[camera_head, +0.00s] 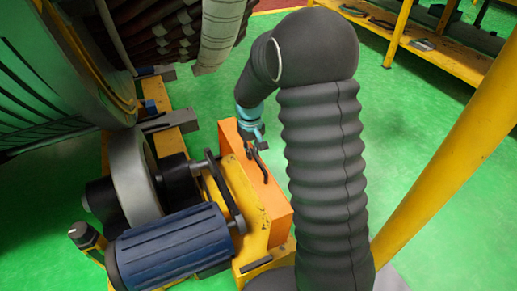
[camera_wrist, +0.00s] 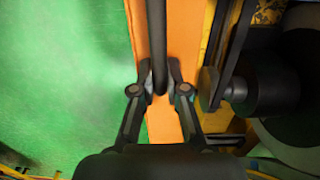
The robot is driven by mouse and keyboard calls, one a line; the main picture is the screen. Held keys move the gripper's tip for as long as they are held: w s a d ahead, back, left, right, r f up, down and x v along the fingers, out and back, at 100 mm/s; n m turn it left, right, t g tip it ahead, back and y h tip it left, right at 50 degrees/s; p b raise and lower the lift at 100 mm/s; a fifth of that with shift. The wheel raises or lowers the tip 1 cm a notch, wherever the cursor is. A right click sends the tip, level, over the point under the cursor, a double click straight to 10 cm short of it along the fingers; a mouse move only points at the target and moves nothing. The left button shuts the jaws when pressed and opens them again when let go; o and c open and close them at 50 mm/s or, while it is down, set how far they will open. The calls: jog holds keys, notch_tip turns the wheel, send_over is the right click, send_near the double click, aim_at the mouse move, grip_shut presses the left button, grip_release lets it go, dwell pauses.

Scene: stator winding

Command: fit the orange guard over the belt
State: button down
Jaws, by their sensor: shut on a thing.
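The orange guard (camera_head: 278,208) is a long narrow box, upright beside the yellow motor stand, with a dark bar handle (camera_head: 262,170) on its upper face. My gripper (camera_head: 251,145) is shut on this handle at its far end. In the wrist view, the fingers of my gripper (camera_wrist: 160,78) close on both sides of the handle (camera_wrist: 157,35), with the orange guard (camera_wrist: 187,25) below. The dark belt (camera_head: 222,188) runs between the pulleys, left of the guard, and its near side shows uncovered. I cannot tell whether the guard touches the stand.
A blue ribbed motor (camera_head: 172,246) sits in front of the belt. A grey wheel (camera_head: 134,178) and a large green drum (camera_head: 45,75) stand to the left. A yellow post (camera_head: 445,135) rises at right, with a yellow shelf (camera_head: 420,50) behind. Green floor is open right of the guard.

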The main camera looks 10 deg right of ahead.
jog(key=s+a, duration=0.2)
jog(key=a, duration=0.8)
jog(key=shift+a, duration=0.15)
dwell(0.4)
jog(key=shift+w+d, duration=0.1)
jog(key=shift+d, duration=0.65)
dwell(0.6)
jog(key=shift+f+b, duration=0.8)
jog(key=shift+f, duration=0.5)
dwell(1.3)
jog(key=c, duration=1.1)
grip_release()
notch_tip(320, 180, up, 12)
jog(key=shift+a+r, duration=0.1)
jog(key=shift+a, duration=0.05)
